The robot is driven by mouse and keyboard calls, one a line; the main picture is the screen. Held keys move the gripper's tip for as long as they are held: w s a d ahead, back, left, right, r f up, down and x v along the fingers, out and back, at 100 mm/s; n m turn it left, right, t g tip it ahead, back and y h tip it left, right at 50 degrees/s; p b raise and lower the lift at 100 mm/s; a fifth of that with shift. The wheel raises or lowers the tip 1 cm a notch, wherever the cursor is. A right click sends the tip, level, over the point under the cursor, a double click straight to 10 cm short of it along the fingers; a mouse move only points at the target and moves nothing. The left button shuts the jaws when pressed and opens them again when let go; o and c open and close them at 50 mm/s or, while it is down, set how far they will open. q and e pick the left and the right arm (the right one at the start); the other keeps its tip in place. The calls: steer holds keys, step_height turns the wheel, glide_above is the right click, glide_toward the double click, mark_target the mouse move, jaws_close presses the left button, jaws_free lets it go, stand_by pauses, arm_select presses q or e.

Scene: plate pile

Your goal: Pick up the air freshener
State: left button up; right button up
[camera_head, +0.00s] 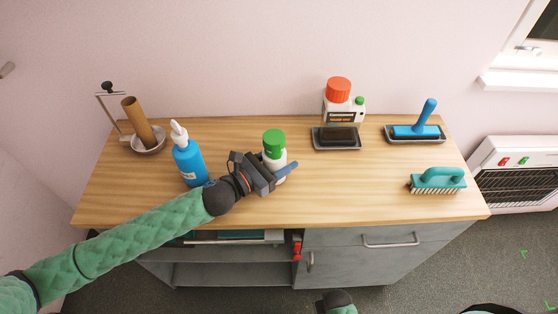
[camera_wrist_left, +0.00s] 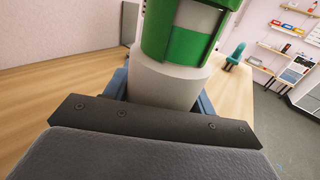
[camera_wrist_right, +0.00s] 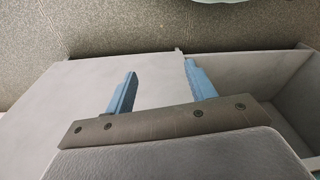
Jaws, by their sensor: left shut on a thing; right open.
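The air freshener is most likely the white can with a green cap (camera_head: 274,145), standing upright toward the middle of the wooden counter. My left gripper (camera_head: 283,174) is around its body, shut on it, with a blue finger showing at its front right. In the left wrist view the white body and green cap (camera_wrist_left: 177,40) fill the space between the blue fingers, and the can looks upright. Whether its base touches the counter is hidden by the gripper. My right gripper (camera_wrist_right: 160,92) is open and empty, low by the grey cabinet.
The counter's front middle is clear.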

mark_target(284, 149)
arm_select(q)
steer(key=shift+r, duration=0.5)
step_height(284, 149, up, 2)
steer(key=shift+w+r+b, duration=0.1)
steer(key=shift+b, duration=0.35)
steer(key=s+d+r+b, duration=0.2)
steer(key=s+d+r, duration=0.4)
steer(key=d, duration=0.3)
steer(key=shift+s+d+r, duration=0.2)
steer(key=shift+d+r, duration=0.2)
steer(key=shift+r, duration=0.2)
arm_select(e)
step_height(284, 149, up, 13)
steer(key=w+a, duration=0.2)
steer(key=shift+w, duration=0.4)
steer(key=shift+r, duration=0.1)
